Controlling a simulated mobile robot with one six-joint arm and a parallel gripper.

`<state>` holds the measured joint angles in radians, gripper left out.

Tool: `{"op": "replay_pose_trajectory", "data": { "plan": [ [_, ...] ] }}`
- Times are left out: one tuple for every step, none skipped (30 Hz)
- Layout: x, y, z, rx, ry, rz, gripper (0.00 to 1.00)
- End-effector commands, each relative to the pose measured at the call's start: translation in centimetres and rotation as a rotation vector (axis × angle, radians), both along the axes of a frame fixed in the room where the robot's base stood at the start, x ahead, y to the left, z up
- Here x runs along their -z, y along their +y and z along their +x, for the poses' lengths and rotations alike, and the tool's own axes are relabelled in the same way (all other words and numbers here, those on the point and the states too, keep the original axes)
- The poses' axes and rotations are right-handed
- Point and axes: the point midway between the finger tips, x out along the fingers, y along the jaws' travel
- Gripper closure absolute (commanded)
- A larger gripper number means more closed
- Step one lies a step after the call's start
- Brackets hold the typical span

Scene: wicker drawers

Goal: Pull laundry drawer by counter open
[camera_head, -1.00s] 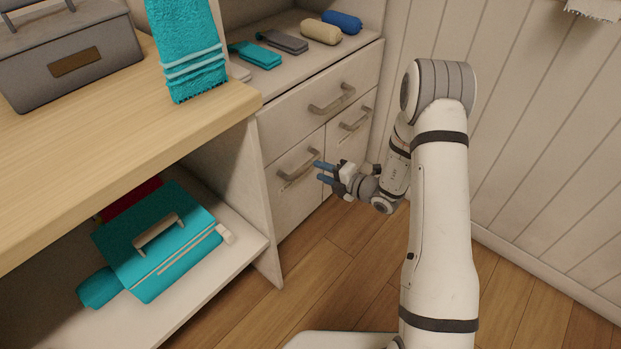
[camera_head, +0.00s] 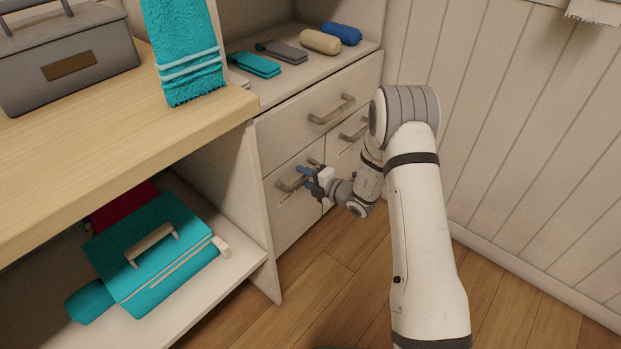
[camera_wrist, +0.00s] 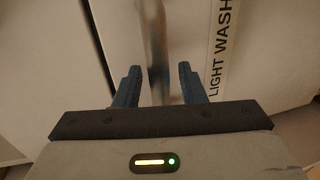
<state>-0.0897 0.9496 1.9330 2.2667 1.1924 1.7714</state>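The laundry drawer by the counter (camera_head: 292,215) is the lower left front of the white cabinet. It looks shut. It has a grey bar handle (camera_head: 287,186) and a label strip below it. In the wrist view the label (camera_wrist: 222,45) reads "LIGHT WASH". My gripper (camera_head: 303,175) is at this handle, its blue fingers partly over it. In the wrist view the fingers (camera_wrist: 158,85) stand apart, with the blurred metal handle (camera_wrist: 154,40) in line with the gap between them. I cannot tell whether they touch it.
A wide drawer (camera_head: 318,108) is above, and another lower front with a handle (camera_head: 354,132) is to the right. The wooden counter (camera_head: 110,140) juts out at left, with a teal case (camera_head: 150,250) on the shelf below. Wood floor (camera_head: 320,275) in front is clear.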

Motion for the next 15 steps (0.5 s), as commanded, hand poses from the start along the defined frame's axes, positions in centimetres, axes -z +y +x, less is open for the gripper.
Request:
{"op": "replay_pose_trajectory", "data": {
  "plan": [
    [0.0,0.01,-0.02,0.0,0.0,0.0,0.67],
    [0.0,0.02,-0.02,-0.001,0.0,0.0,0.7],
    [0.0,0.02,-0.03,-0.001,0.0,0.0,0.73],
    [0.0,0.02,-0.03,-0.001,0.0,0.0,0.75],
    [0.0,0.02,-0.03,-0.001,0.0,0.0,0.78],
    [0.0,0.03,-0.04,-0.001,0.0,0.0,0.81],
    [-0.01,0.03,-0.04,-0.001,0.0,0.0,0.84],
    [0.0,0.04,-0.05,-0.001,0.0,0.0,0.86],
    [0.0,0.04,-0.04,-0.001,0.0,0.0,0.89],
    [0.01,0.05,-0.05,-0.001,0.0,0.0,0.92],
    [0.01,0.05,-0.05,-0.001,0.0,0.0,0.94],
    [0.01,0.06,-0.06,-0.001,0.0,0.0,0.97],
    [0.01,0.06,-0.06,-0.001,0.0,0.0,1.0],
    [0.01,0.06,-0.06,-0.002,0.0,0.0,1.0],
    [0.02,0.06,-0.07,-0.002,0.0,0.0,1.0]
  ]
}}
